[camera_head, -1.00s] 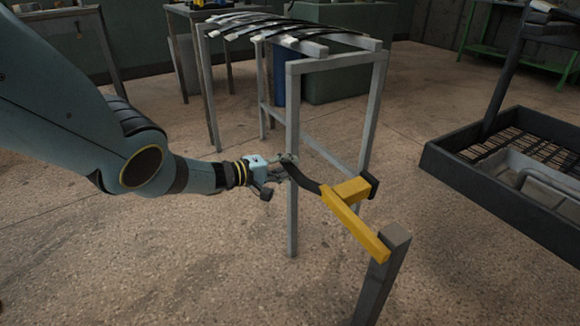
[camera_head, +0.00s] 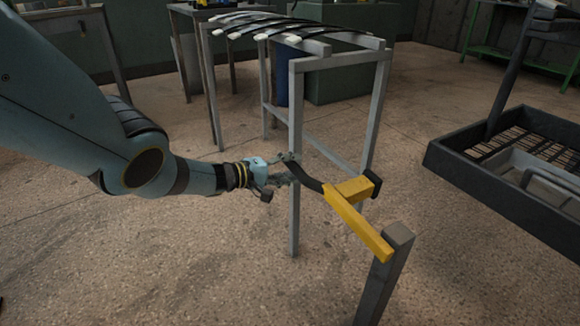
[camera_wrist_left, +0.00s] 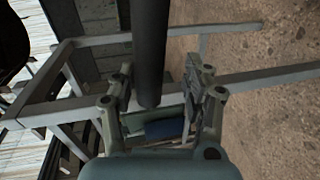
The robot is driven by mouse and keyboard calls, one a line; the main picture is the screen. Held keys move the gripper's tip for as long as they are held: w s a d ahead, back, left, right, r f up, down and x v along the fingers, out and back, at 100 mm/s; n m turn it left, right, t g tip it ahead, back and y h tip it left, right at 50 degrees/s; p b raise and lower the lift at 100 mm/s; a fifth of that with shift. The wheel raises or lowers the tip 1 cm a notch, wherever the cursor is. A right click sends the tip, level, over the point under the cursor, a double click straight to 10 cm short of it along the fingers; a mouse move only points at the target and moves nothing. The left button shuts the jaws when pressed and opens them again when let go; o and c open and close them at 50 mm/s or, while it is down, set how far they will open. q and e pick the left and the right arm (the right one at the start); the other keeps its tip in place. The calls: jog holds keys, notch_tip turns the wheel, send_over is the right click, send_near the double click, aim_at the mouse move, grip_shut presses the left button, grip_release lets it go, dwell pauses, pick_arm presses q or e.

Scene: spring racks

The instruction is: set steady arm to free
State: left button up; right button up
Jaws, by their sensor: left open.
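The handle reaches left and up towards my left gripper (camera_head: 287,168), which is open at the handle's tip. In the left wrist view the dark handle (camera_wrist_left: 150,45) comes down from the top, and its end shows between the spread fingers of my left gripper (camera_wrist_left: 162,100). I cannot tell whether a finger touches it. My right gripper is not in view.
A grey metal rack (camera_head: 295,150) stands just behind the handle, with several dark leaf springs (camera_head: 262,30) on top. A black tray cart (camera_head: 500,195) stands at the right. The floor in front of my left arm is clear.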

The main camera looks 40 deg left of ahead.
pick_arm(q)
jog(key=shift+w+r, duration=0.1)
jog(key=v, duration=1.2)
dwell(0.4)
